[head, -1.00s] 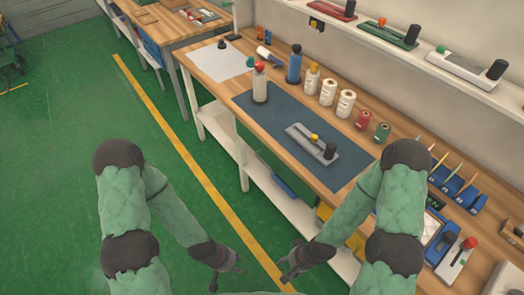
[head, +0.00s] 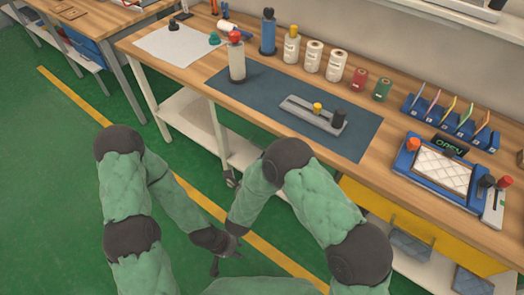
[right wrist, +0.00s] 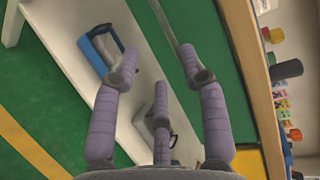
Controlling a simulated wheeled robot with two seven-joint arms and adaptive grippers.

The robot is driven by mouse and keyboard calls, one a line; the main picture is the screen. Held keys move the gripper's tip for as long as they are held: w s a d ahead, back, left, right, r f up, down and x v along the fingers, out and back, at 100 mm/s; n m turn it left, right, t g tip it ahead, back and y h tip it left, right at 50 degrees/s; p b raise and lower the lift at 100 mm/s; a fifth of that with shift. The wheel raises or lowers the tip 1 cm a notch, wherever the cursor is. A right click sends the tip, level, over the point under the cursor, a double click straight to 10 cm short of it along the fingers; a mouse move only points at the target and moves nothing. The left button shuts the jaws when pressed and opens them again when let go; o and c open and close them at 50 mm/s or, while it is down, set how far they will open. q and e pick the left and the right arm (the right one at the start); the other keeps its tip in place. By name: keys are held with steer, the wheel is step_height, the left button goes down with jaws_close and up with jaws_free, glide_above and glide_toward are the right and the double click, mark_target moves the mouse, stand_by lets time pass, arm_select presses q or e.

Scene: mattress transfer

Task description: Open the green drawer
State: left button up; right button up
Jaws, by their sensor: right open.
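The green drawer (right wrist: 221,75) shows in the right wrist view as a flat green front under the wooden bench top, with a thin grey strip along it. I see no open gap at it. In the head view its front is not clearly visible below the bench edge. My right gripper (right wrist: 158,64) is open and empty, its fingers spread before the green front, apparently without touching it. In the head view my left gripper (head: 226,261) hangs low over the floor with its fingers apart and empty, and the right hand partly overlaps it.
A yellow drawer front (head: 425,232) lies to the right under the bench top (head: 185,62). A white lower shelf (head: 190,118) with a blue object (right wrist: 100,50) runs below. Bottles, spools and a blue mat (head: 240,88) are on top. Open green floor lies left.

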steer(key=b+x, duration=0.3)
steer(key=x, duration=0.7)
steer(key=shift+w+r, duration=0.15)
steer(key=shift+w, duration=0.2)
jaws_close()
